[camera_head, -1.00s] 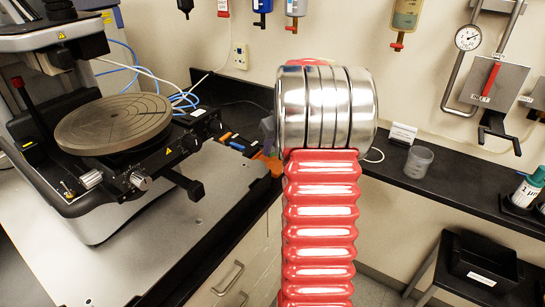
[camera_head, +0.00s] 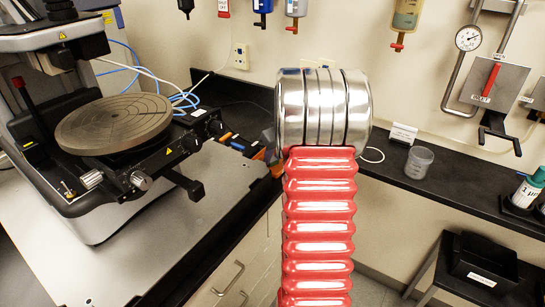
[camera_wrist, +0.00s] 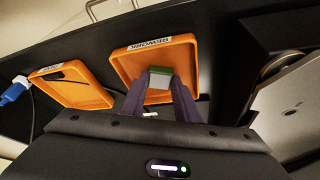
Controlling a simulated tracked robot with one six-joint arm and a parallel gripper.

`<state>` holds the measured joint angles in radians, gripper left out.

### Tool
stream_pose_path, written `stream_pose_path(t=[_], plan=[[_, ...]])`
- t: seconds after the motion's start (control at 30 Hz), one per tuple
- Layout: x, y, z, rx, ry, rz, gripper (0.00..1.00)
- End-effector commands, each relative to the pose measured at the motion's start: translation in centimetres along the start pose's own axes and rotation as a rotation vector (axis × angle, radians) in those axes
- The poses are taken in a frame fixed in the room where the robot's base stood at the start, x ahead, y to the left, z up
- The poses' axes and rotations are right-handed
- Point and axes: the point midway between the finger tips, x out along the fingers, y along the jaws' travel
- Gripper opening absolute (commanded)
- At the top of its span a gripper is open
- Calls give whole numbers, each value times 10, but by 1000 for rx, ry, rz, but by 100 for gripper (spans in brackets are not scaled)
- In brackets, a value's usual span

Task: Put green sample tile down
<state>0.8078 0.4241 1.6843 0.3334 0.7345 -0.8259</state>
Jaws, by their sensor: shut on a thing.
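The green sample tile (camera_wrist: 160,70) shows in the wrist view as a small block with a green edge and a grey face. My gripper (camera_wrist: 160,84) is shut on it, with a dark finger on each side. The tile appears over the orange tray labelled REWORK (camera_wrist: 185,50); whether it touches the tray floor I cannot tell. In the camera_head view my own arm hides the tile and most of the gripper.
A second orange tray (camera_wrist: 88,88) lies to the left, with a blue connector (camera_wrist: 14,90) beyond it. The profiler's round stage (camera_head: 115,122) stands at left in the camera_head view. A clear beaker (camera_head: 419,162) stands on the black bench to the right.

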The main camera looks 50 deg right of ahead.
Motion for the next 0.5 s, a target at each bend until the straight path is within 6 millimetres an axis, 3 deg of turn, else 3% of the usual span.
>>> stream_pose_path(t=[0.03,0.07,0.3,0.5], plan=[[1,0,1,0,-1,0,0],[1,0,1,0,-1,0,30],[1,0,1,1,0,0,47],[1,0,1,1,0,0,47]])
